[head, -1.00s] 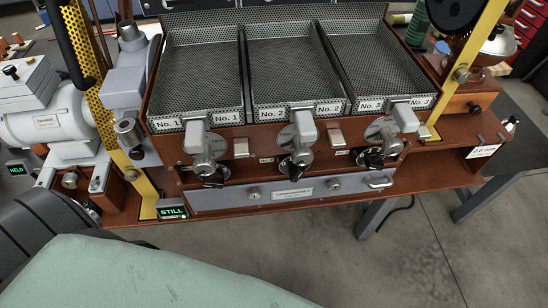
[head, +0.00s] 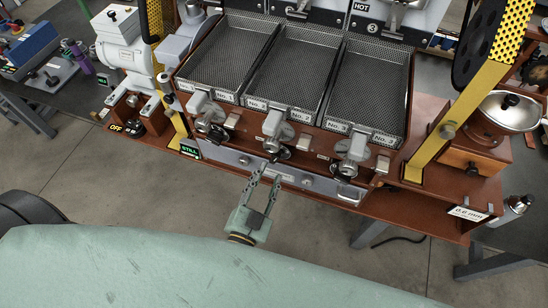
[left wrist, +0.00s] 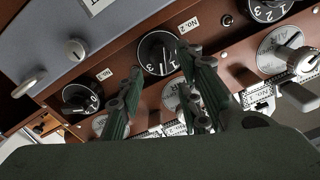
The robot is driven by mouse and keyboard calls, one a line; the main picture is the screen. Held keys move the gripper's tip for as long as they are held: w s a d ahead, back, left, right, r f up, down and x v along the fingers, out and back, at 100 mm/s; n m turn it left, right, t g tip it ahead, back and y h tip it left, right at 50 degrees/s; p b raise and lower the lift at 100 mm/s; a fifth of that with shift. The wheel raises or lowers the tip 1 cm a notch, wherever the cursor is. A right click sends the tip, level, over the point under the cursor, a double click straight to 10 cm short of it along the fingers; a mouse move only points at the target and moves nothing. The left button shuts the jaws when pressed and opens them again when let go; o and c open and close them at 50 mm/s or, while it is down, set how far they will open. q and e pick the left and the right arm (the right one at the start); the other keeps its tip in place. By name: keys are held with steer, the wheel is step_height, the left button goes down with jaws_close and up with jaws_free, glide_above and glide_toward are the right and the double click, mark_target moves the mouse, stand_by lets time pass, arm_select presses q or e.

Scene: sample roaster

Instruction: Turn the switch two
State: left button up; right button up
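Switch two is the black rotary knob (left wrist: 157,50) beside the "No. 2" plate (left wrist: 190,24) in the left wrist view. In the head view it is the middle black knob (head: 283,154) under the middle trough, partly hidden by a lever handle. White marks ring its dial; I cannot surely read its setting. My left gripper (head: 265,176) is open, with its fingers pointing up at the panel just below this knob. In the left wrist view the fingertips (left wrist: 160,60) lie on either side of the knob's lower part; contact cannot be told. My right gripper is not in view.
Similar knobs flank it, one towards the drawer handle (left wrist: 30,82) and another (left wrist: 268,9) on the far side. The grey drawer front (head: 232,157) lies just below. Lever handles (head: 273,123) jut out above the knobs. Open floor lies in front.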

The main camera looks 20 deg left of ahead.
mark_target(274, 161)
arm_select(q)
steer(key=w, duration=0.4)
steer(key=shift+w+a+p, duration=0.15)
steer(key=shift+w+p, duration=0.2)
steer(key=shift+p, duration=0.05)
steer(key=shift+w+f, duration=0.1)
steer(key=shift+w, duration=0.6)
jaws_close()
